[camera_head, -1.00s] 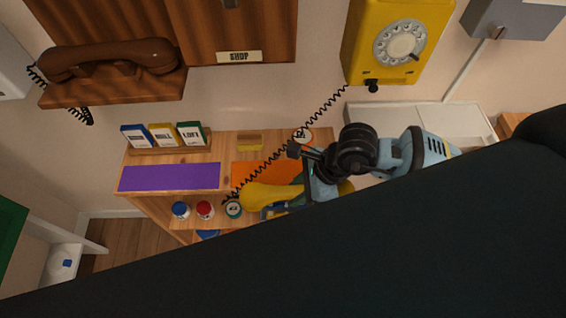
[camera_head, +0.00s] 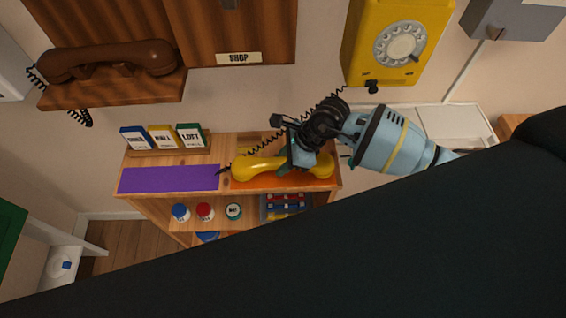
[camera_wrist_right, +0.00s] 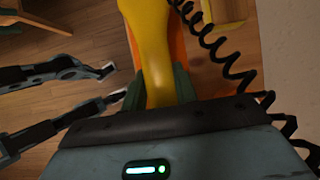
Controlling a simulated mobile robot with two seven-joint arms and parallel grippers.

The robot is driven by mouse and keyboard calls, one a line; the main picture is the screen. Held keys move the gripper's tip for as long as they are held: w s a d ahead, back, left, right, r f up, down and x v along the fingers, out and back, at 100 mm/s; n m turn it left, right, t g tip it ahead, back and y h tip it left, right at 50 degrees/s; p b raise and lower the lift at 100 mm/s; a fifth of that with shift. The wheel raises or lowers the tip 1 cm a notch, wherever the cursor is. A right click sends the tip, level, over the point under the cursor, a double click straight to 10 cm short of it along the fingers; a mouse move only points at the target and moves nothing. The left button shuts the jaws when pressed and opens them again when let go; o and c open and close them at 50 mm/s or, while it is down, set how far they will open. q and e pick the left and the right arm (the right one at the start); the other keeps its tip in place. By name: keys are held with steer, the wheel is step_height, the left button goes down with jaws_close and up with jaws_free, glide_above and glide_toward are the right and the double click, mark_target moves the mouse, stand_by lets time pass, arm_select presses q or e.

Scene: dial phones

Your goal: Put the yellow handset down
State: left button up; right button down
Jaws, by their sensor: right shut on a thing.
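The yellow handset (camera_head: 254,167) lies lengthwise over the orange mat (camera_head: 288,184) at the right of the wooden shelf top. I cannot tell whether it touches the mat. My right gripper (camera_head: 297,160) is shut around the handset's grip. In the right wrist view its green fingers (camera_wrist_right: 158,88) press both sides of the handset (camera_wrist_right: 149,35). The black coiled cord (camera_head: 290,124) runs up to the yellow dial phone (camera_head: 358,50) on the wall. Two dark bars with pale tips at the left of the wrist view may be my left gripper; I cannot be sure.
A purple mat (camera_head: 168,179) lies bare at the left of the shelf top. Behind it stands a rack with blue, yellow and green cards (camera_head: 163,136). Several small jars stand on the lower shelf (camera_head: 222,226). A brown handset (camera_head: 110,60) rests on a wall ledge.

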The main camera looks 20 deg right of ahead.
steer(key=shift+f, duration=0.65)
steer(key=shift+f, duration=0.1)
steer(key=c, duration=1.5)
jaws_free()
steer(key=shift+f, duration=0.15)
steer(key=shift+c, duration=0.2)
steer(key=o, duration=0.5)
steer(key=shift+c, duration=0.2)
steer(key=shift+r, duration=0.3)
steer(key=p+v, duration=0.3)
steer(key=v, duration=0.3)
steer(key=shift+w+r, duration=0.1)
steer(key=shift+r, duration=0.05)
steer(key=shift+s+d+r, duration=0.2)
steer(key=shift+d+r, duration=0.1)
steer(key=shift+r, duration=0.2)
arm_select(q)
steer(key=shift+t, duration=0.5)
steer(key=w+r, duration=0.2)
steer(key=r, duration=0.1)
steer(key=w+r, duration=0.1)
steer(key=shift+w+a+r, duration=0.1)
steer(key=shift+a+r, duration=0.15)
